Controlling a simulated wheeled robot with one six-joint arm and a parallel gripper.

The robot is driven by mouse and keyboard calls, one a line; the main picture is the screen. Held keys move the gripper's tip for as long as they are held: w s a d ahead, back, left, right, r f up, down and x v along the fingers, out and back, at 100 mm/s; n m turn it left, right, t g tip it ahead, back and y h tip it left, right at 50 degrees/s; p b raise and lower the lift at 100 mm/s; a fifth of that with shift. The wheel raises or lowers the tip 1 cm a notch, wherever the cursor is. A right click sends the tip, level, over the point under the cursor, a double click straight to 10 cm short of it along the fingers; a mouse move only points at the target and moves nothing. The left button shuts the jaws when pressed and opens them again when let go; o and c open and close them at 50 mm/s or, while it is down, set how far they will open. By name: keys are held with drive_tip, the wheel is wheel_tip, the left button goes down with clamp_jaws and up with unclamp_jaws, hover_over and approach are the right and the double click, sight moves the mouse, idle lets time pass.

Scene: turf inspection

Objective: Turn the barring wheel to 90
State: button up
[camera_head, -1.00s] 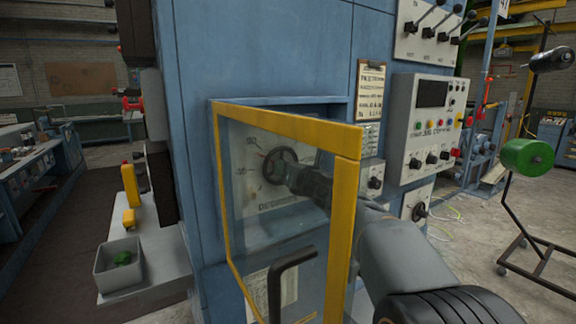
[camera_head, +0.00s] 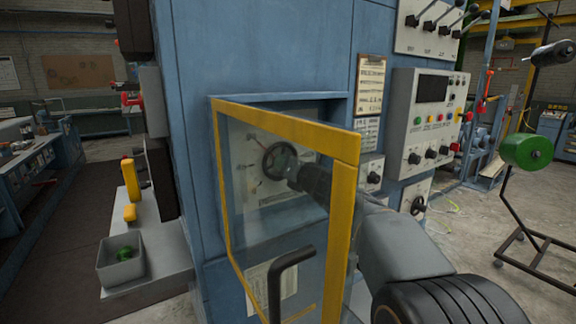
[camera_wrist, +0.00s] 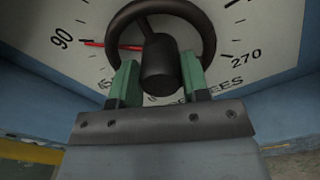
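The barring wheel (camera_head: 267,162) is a dark round handwheel on a pale dial plate (camera_head: 247,187), behind an open yellow-framed clear guard door (camera_head: 340,215). In the wrist view the wheel rim (camera_wrist: 209,27) surrounds a thick dark hub (camera_wrist: 159,65). A red pointer (camera_wrist: 105,44) extends left from the hub, its tip close to the printed 90 (camera_wrist: 62,37); 270 is on the right. My gripper (camera_wrist: 159,70) is at the wheel, its green fingers on either side of the hub. Whether they press on it I cannot tell. The head view (camera_head: 288,167) shows it partly through the door.
The door's black handle (camera_head: 280,280) is close to my arm. A control panel (camera_head: 432,120) and a clipboard (camera_head: 369,85) are right of the recess. A grey bin (camera_head: 120,262) stands at the lower left. A stand with a green spool (camera_head: 526,152) is at the right.

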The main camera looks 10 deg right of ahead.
drive_tip(key=o, duration=0.5)
drive_tip(key=shift+c, duration=0.2)
drive_tip(key=b+v, duration=0.1)
drive_tip(key=v, duration=1.3)
drive_tip(key=shift+w, duration=0.1)
